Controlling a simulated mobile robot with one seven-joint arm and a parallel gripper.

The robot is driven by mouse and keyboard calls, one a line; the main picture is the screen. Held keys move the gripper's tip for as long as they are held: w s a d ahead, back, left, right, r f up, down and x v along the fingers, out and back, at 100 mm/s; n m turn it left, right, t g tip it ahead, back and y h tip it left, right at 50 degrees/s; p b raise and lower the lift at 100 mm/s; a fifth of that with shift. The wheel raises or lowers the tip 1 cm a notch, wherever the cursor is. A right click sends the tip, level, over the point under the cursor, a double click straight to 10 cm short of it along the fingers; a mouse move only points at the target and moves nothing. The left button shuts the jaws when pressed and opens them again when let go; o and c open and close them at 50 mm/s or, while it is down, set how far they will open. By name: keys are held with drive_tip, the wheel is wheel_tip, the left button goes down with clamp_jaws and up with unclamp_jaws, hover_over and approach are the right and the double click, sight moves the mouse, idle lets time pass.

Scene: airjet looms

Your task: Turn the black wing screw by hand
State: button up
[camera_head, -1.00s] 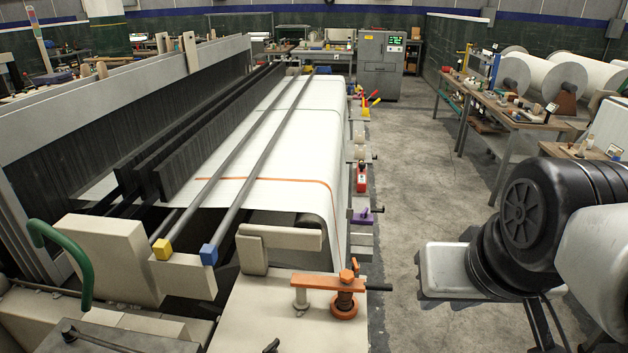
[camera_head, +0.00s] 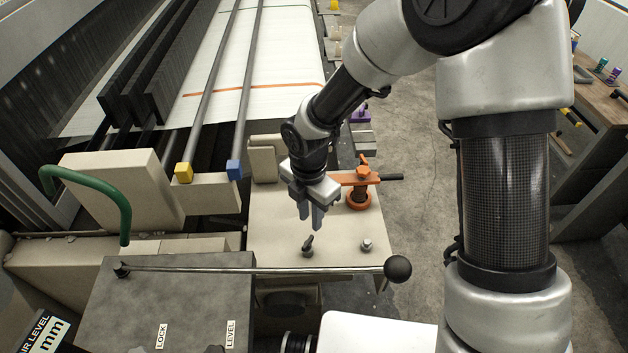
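A small dark screw with a raised wing (camera_head: 308,243), likely the black wing screw, stands on a round base on the beige machine top (camera_head: 345,232). My gripper (camera_head: 311,216) points down above it in the head camera view. Its two grey fingers are apart, with nothing seen between them. The fingertips look a little above and behind the screw; the exact gap is hard to tell.
An orange clamp (camera_head: 358,178) with a black handle stands right of my gripper. A small silver knob (camera_head: 367,245) is right of the screw. A long lever with a black ball (camera_head: 397,268) crosses in front. A green curved handle (camera_head: 88,197) is at the left.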

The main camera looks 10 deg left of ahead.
sight(308, 242)
drive_tip(key=shift+s+a+f+n, duration=0.15)
drive_tip(key=shift+a+f+n, duration=0.05)
drive_tip(key=shift+f, duration=0.25)
drive_tip(key=shift+s+a+f+n, duration=0.1)
drive_tip(key=shift+a+f+n, duration=0.1)
drive_tip(key=shift+f, duration=0.25)
wheel_tip(308, 242, down, 8)
drive_tip(key=b, duration=0.6)
drive_tip(key=shift+r+b, duration=0.1)
drive_tip(key=shift+b, duration=0.3)
drive_tip(key=shift+r+p, duration=0.3)
drive_tip(key=shift+f, duration=0.1)
clamp_jaws()
